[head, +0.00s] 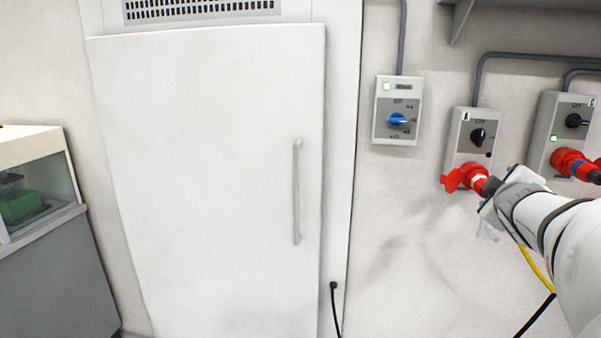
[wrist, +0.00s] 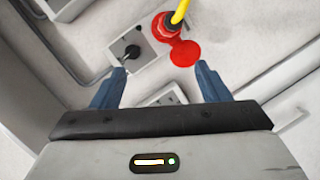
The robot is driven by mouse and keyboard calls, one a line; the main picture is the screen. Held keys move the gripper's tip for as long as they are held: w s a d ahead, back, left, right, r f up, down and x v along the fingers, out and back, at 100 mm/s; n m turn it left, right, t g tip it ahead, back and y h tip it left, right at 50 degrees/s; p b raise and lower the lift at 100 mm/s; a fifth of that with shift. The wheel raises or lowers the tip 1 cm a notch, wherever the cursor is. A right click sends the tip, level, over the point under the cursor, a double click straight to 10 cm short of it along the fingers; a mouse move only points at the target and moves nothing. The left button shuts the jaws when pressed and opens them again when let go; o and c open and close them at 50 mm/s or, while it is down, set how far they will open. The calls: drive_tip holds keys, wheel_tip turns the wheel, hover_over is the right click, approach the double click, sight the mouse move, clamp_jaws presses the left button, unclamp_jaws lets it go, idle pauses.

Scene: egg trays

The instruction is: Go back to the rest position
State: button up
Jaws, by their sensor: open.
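My gripper (wrist: 160,72) is open in the wrist view, its two blue fingers apart with nothing held between them. Beyond the fingertips are a red plug (wrist: 166,27) with a yellow cable and a round red cap (wrist: 185,53) on a grey switch box (wrist: 150,42). In the head view my arm (head: 545,215) reaches in from the right. Its end is close to the red plug and socket (head: 470,177) under the middle switch box (head: 473,122). The fingers are hard to make out there.
A tall white cabinet door (head: 210,180) with a vertical handle (head: 297,190) is shut. A blue-knob switch box (head: 397,110) and another box with a red plug (head: 572,163) are on the wall. A glass-fronted case (head: 35,140) with green items stands at left.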

drive_tip(key=s+a+f+m+g+y+p, duration=0.1)
drive_tip(key=s+a+f+m+g+y, duration=0.1)
drive_tip(key=s+a+f, duration=0.4)
drive_tip(key=s+a+f+m+g+y+p, duration=0.2)
drive_tip(key=s+a+f+g, duration=0.3)
drive_tip(key=a, duration=0.6)
drive_tip(key=s+a+f+m+g+y+p, duration=0.1)
drive_tip(key=s+a+f+m+g+y, duration=0.2)
drive_tip(key=s+a+f, duration=0.4)
drive_tip(key=s+a+g, duration=0.1)
drive_tip(key=s+a, duration=0.1)
drive_tip(key=shift+s+a, duration=0.3)
drive_tip(key=shift+s, duration=0.05)
